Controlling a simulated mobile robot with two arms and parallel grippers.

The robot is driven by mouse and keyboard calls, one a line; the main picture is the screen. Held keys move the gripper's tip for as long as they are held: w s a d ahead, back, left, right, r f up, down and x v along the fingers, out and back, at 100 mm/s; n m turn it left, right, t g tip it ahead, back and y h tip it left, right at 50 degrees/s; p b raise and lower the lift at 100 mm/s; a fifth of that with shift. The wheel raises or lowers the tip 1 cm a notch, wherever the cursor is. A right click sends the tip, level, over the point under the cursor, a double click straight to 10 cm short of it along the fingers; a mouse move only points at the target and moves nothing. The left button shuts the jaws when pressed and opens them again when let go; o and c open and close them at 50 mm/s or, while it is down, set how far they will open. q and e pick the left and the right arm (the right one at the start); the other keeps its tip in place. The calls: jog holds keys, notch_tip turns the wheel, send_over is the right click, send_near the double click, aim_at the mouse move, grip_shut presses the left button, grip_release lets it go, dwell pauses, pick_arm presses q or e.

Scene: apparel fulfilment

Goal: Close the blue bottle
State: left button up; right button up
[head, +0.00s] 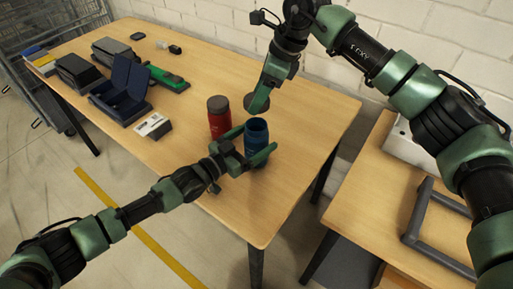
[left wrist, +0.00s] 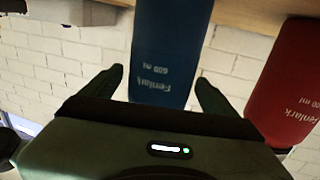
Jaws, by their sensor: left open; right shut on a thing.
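The blue bottle (head: 256,137) stands upright on the table with its mouth open at the top. My left gripper (head: 248,145) is open, with one finger on each side of the bottle. In the left wrist view the blue bottle (left wrist: 172,45) appears upside down between the spread fingers (left wrist: 158,85), with gaps beside it. My right gripper (head: 261,100) is shut on a dark round lid (head: 252,107), held above and behind the bottle's mouth. The fingers partly hide the lid.
A red bottle (head: 218,120) with a dark lid stands close left of the blue one; it also shows in the left wrist view (left wrist: 288,85). Dark blue open box (head: 122,103), white-labelled box (head: 153,126) and green item (head: 168,79) lie farther left. The table's right end is clear.

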pick_arm(q)
jog(key=shift+w+d, duration=0.1)
jog(key=shift+d, duration=0.05)
grip_shut()
pick_arm(e)
send_over(259, 119)
jog(key=s, duration=0.3)
jog(key=shift+w+f, duration=0.2)
jog(key=shift+f, duration=2.25)
jog(key=shift+f, duration=0.9)
jog(key=shift+f, duration=0.6)
